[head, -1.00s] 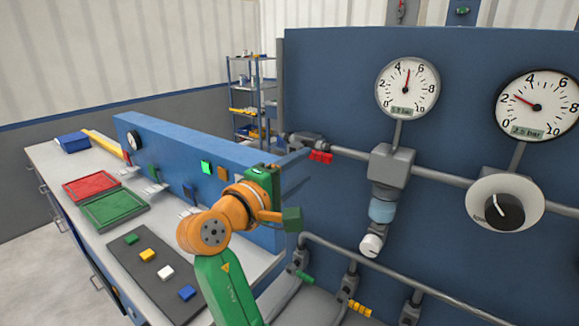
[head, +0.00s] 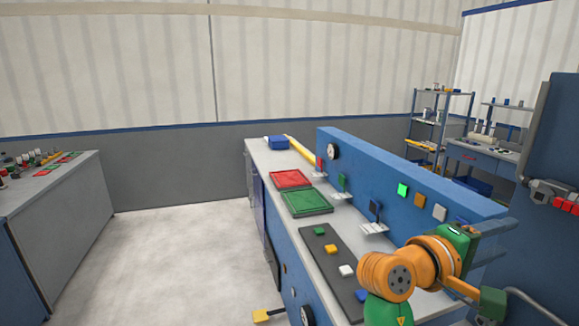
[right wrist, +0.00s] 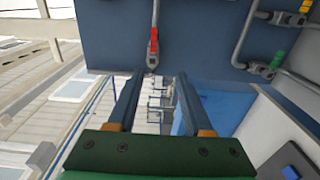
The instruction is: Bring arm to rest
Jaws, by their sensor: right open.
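My right arm stands at the lower right of the head view, with orange joints and green links. Its gripper (head: 506,238) points right, past the end of the blue upright panel (head: 400,181). In the right wrist view the two fingers (right wrist: 157,85) are spread apart with nothing between them. A pipe with a red valve handle (right wrist: 153,45) shows beyond the fingertips, apart from them. My left gripper is not in view.
The workbench (head: 262,152) carries a red tray (head: 290,180), a green tray (head: 306,202) and a dark board (head: 330,262) with coloured blocks. Another cabinet (head: 55,220) stands at left, with open floor (head: 180,255) between. A shelf rack (head: 428,120) stands behind.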

